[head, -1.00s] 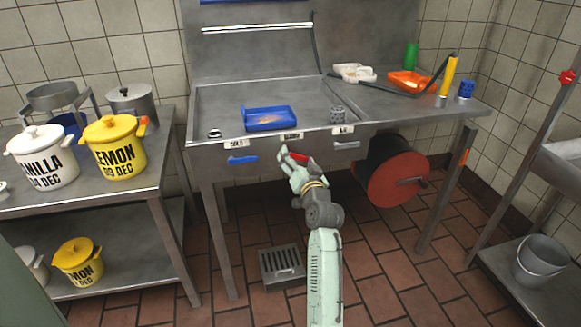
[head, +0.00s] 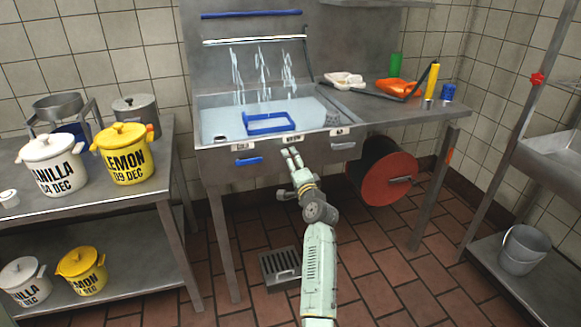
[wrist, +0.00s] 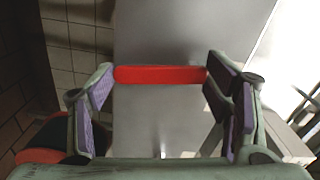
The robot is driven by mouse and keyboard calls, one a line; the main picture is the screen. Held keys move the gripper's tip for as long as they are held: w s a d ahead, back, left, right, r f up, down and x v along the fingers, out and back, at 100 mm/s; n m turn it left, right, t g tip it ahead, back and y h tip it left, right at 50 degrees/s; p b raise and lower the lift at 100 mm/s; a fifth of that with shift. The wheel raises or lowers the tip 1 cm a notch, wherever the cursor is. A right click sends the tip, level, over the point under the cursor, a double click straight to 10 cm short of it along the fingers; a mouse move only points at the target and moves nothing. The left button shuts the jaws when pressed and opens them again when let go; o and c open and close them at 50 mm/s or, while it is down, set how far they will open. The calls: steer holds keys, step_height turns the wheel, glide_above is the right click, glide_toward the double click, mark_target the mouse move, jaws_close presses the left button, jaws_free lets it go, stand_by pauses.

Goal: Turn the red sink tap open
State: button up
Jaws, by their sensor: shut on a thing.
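The red tap handle (wrist: 160,75) is a short bar between the two finger pads in the wrist view, its ends at the pads. In the head view it is hidden behind my gripper (head: 291,155). My gripper is shut on the handle at the sink's front panel (head: 215,170), under the middle label. Water streams (head: 262,75) run down the back of the sink. Water covers the basin around the blue tray (head: 270,122).
A blue handle (head: 248,161) is left of my gripper and a grey one (head: 343,146) right. A red hose reel (head: 388,180) hangs under the counter. The left table (head: 150,200) holds pots. A floor drain (head: 281,271) lies below.

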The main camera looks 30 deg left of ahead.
steer(key=shift+s+a+m+p, duration=0.25)
steer(key=shift+m+p, duration=0.4)
steer(key=shift+m, duration=0.35)
steer(key=shift+f, duration=0.1)
steer(key=o, duration=1.7)
steer(key=v, duration=1.2)
